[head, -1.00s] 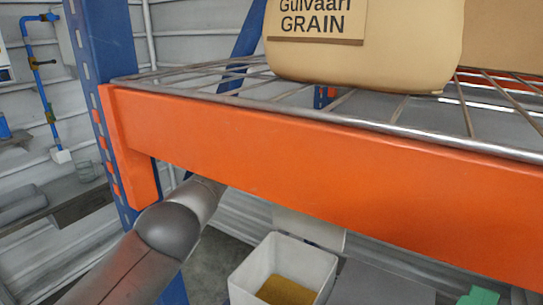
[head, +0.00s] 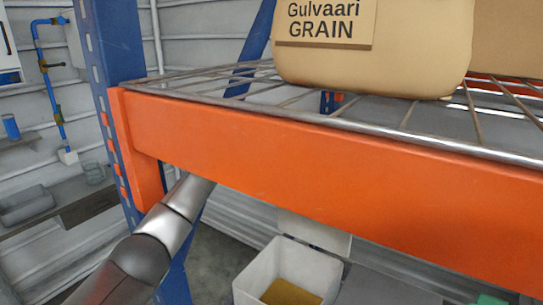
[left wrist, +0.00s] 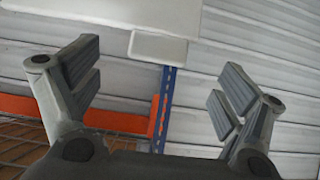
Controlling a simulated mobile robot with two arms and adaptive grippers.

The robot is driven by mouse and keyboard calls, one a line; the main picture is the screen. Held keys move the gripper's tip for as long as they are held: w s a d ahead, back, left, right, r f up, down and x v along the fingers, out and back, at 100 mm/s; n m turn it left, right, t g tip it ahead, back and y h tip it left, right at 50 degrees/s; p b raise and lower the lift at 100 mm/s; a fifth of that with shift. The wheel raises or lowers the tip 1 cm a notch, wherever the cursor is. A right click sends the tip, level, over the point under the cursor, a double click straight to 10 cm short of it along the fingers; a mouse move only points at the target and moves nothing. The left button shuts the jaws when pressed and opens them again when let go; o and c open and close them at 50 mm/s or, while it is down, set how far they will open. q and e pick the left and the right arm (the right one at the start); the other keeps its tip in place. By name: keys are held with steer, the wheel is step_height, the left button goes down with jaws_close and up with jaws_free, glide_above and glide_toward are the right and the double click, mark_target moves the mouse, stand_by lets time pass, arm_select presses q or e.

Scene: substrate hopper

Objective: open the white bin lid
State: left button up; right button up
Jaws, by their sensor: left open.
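The white bin (head: 262,275) stands open below the shelf at the bottom of the head view, with yellow-brown grain-like material (head: 292,293) inside. Its pale lid (head: 315,233) appears raised behind the opening, partly hidden by the orange beam. My left arm reaches under the beam, and its gripper is hidden there. In the left wrist view, my left gripper (left wrist: 157,72) is open and empty. A white panel with a tab (left wrist: 158,48), which looks like the lid, is at the top, between and beyond the fingers. I cannot tell whether they touch. My right gripper is not in view.
An orange beam (head: 330,175) and wire shelf (head: 215,85) cross above the bin. A tan grain sack (head: 370,60) rests on the shelf. A blue rack post (head: 112,60) stands left, close to my arm. A grey surface lies right of the bin.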

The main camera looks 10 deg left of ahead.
arm_select(q)
steer(key=shift+v, duration=1.95)
